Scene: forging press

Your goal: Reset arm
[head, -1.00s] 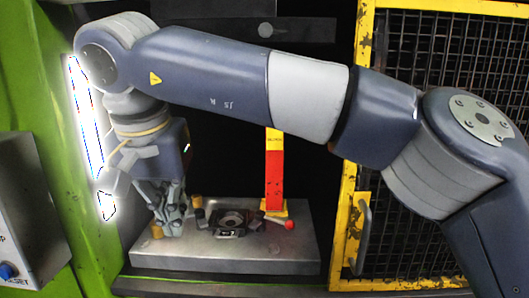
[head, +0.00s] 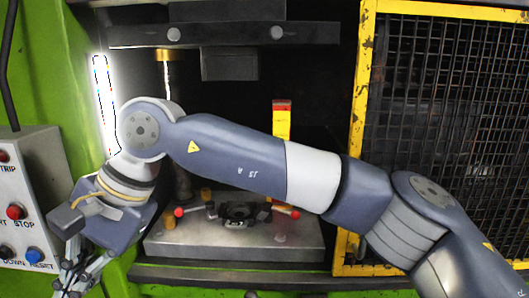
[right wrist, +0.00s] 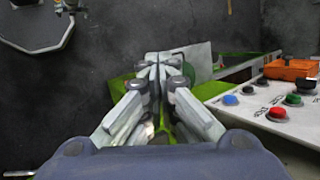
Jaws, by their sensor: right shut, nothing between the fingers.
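My right arm reaches across the head view from the right. Its gripper (head: 72,284) hangs at the lower left, in front of the green press frame and just below and beside the grey button box. In the right wrist view the right gripper (right wrist: 158,68) has its fingers together, with nothing between them. The button box also shows there, with a blue button (right wrist: 230,100) and a red button (right wrist: 277,113). My left gripper is in neither view.
The press bed (head: 300,238) carries a dark die (head: 238,212) with red-tipped handles. A red and yellow post (head: 281,122) stands behind it. The upper ram (head: 230,65) hangs above. A yellow-framed mesh guard (head: 365,75) stands at right. Open floor shows in the wrist view.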

